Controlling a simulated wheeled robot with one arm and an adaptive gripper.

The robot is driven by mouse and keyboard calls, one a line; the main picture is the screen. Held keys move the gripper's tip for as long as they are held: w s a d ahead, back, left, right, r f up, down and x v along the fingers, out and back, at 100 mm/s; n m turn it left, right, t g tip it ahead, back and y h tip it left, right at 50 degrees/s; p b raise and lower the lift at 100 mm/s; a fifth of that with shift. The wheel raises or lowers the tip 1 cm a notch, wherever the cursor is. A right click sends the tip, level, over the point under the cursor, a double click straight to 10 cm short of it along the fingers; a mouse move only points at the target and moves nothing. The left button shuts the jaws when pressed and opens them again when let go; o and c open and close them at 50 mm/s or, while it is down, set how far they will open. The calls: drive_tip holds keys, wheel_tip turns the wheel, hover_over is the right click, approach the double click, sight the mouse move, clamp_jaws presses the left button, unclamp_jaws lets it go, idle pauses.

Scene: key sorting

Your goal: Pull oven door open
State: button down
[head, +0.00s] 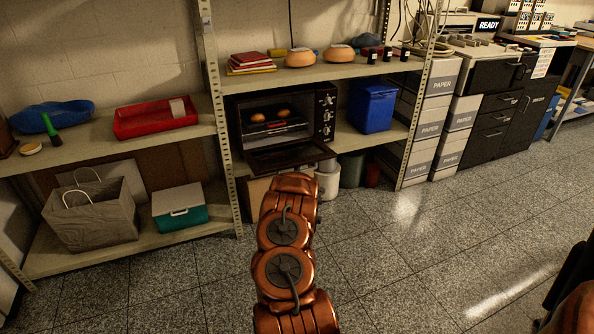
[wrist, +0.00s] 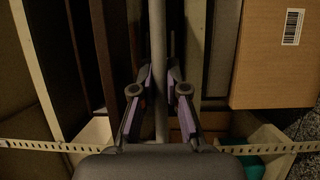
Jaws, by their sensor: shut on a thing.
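The black toaster oven (head: 326,115) stands on the middle shelf in the head view. Its door (head: 290,155) is swung down and sticks out in front at about shelf height, so the lit inside shows with two round buns (head: 270,114) on a rack.
A blue bin (head: 372,107) stands right of the oven. A metal shelf post (head: 222,125) is close on the left. Below the door are a white container (head: 328,180) and a cardboard box (wrist: 268,55). The tiled floor in front is clear.

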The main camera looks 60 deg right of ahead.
wheel_tip(320, 180, up, 2)
drive_tip(key=shift+p, duration=1.1)
drive_tip(key=shift+y, duration=0.3)
drive_tip(key=shift+f, duration=0.1)
drive_tip(key=c, duration=1.4)
unclamp_jaws()
drive_tip(key=shift+c, duration=0.2)
drive_tip(key=v, duration=1.2)
drive_tip(key=shift+w, duration=0.1)
